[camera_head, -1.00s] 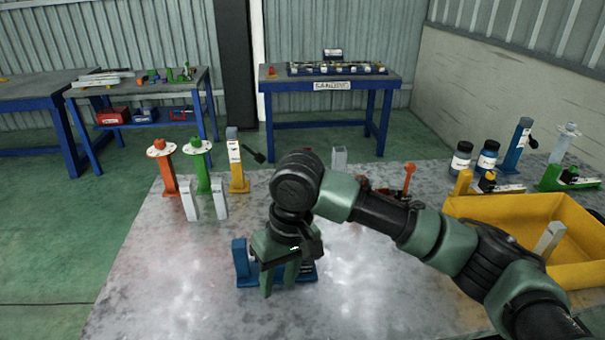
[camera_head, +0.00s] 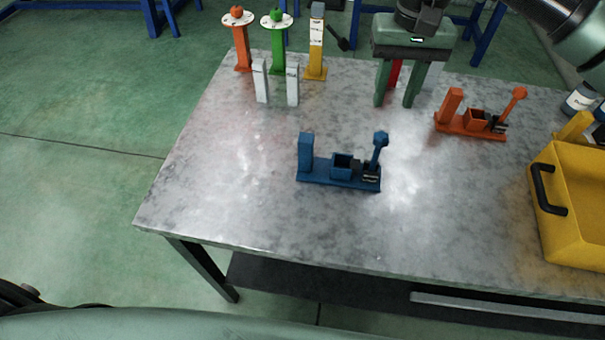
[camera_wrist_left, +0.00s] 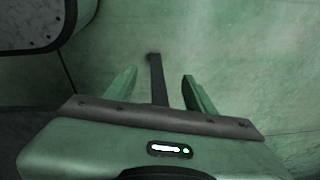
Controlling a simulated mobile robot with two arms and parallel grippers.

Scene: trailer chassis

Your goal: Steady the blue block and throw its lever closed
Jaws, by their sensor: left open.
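The blue block (camera_head: 340,174) sits on the metal table, with a fixed post at its left end and a small open box in its middle. Its lever (camera_head: 379,152) stands nearly upright at the right end, with a dark clamp part at its foot. My right gripper (camera_head: 396,104) is beyond the block, near the table's back, pointing down. Its fingers are apart and nothing shows held; it is clear of the block. My left gripper (camera_wrist_left: 160,73) shows only in the left wrist view, open and empty over green floor.
An orange block (camera_head: 470,124) with a raised lever stands to the right. A yellow bin (camera_head: 570,225) is at the right edge. Two pale posts (camera_head: 261,82) and orange, green and yellow stands (camera_head: 316,50) are at the back left. The table around the blue block is clear.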

